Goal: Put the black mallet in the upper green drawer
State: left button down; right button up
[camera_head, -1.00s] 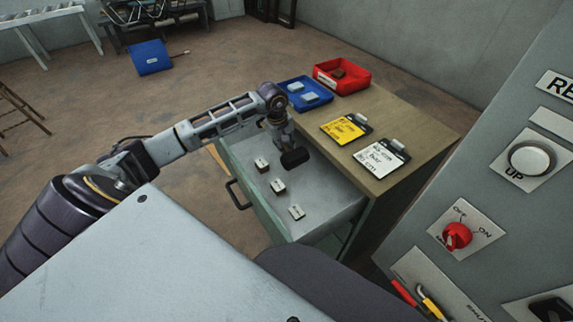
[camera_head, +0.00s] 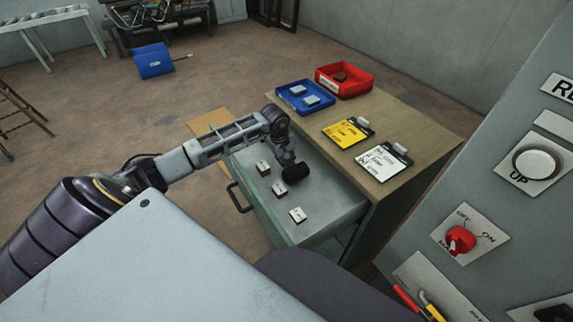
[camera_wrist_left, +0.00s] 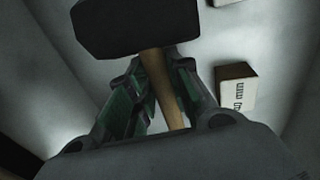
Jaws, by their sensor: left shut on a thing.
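The black mallet (camera_head: 296,173) is inside the outline of the open upper green drawer (camera_head: 335,205), near its back right part. In the left wrist view its black head (camera_wrist_left: 110,27) is at the top and its wooden handle (camera_wrist_left: 160,85) runs down between the fingers. My left gripper (camera_head: 287,158) is shut on the handle. The left wrist view also shows the gripper (camera_wrist_left: 158,95) over the pale drawer floor. I cannot tell whether the head touches the floor. My right gripper is not in view.
Several small labelled blocks (camera_head: 297,215) lie in the drawer. On the cabinet top (camera_head: 420,140) are a blue tray (camera_head: 305,97), a red tray (camera_head: 344,80), a yellow card (camera_head: 347,132) and a white card (camera_head: 383,161). A grey control panel (camera_head: 500,200) stands at the right.

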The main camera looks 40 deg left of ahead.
pick_arm(q)
jog(key=shift+f, duration=0.75)
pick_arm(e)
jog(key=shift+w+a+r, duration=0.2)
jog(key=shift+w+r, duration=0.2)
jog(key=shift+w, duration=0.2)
pick_arm(q)
jog(key=shift+f, duration=0.15)
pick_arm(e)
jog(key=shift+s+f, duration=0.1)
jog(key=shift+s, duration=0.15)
pick_arm(q)
jog(key=c, duration=1.3)
grip_release()
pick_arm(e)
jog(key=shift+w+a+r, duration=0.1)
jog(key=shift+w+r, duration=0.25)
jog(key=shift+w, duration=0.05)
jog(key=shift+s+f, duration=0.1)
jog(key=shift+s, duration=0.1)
